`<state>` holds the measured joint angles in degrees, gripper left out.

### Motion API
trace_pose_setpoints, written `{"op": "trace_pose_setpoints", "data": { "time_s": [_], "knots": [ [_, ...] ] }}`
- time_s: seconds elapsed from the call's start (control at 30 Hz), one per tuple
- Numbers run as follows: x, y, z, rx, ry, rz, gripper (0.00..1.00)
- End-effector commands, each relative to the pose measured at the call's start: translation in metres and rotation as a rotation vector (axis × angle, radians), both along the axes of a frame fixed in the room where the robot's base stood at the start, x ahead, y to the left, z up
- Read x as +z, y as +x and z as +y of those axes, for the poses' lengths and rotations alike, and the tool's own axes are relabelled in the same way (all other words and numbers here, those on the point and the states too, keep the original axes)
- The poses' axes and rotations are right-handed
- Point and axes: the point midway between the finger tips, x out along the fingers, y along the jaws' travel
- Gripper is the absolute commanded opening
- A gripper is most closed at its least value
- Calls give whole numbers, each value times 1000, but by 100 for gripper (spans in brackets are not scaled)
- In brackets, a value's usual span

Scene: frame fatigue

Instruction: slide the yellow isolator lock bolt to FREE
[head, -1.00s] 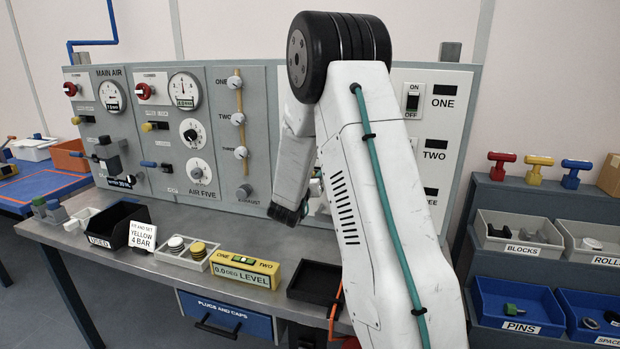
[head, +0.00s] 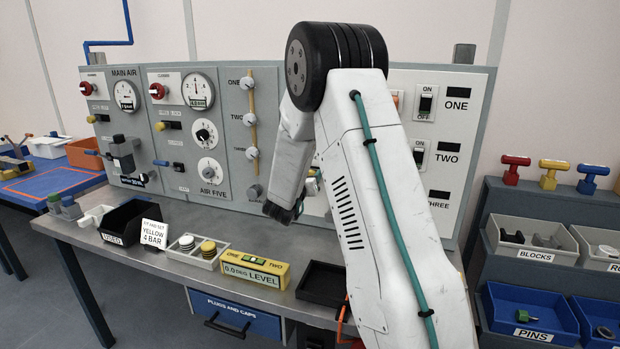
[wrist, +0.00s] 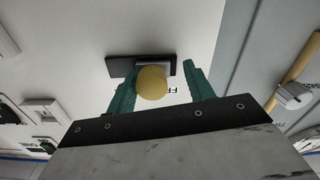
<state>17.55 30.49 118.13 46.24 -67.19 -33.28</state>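In the wrist view, the yellow bolt knob (wrist: 152,84) stands out from a grey block on a dark slide plate (wrist: 122,66) on a white panel. My gripper (wrist: 158,72) is open, with one teal finger on each side of the knob.
In the head view, a bench (head: 215,277) below the panels holds a level (head: 254,270) and black tray (head: 323,284). Bins stand at right.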

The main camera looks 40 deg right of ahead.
Motion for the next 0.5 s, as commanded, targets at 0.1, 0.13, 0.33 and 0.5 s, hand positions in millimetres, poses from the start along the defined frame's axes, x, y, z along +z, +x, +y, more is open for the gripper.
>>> {"op": "trace_pose_setpoints", "data": {
  "time_s": [0.1,0.13,0.33,0.5],
  "knots": [
    [1,-1,-2,-3,-1,-2,52],
    [1,-1,-1,-3,0,-1,52],
    [1,-4,5,-2,0,0,52],
    [0,-18,30,1,1,1,52]
  ]
}}
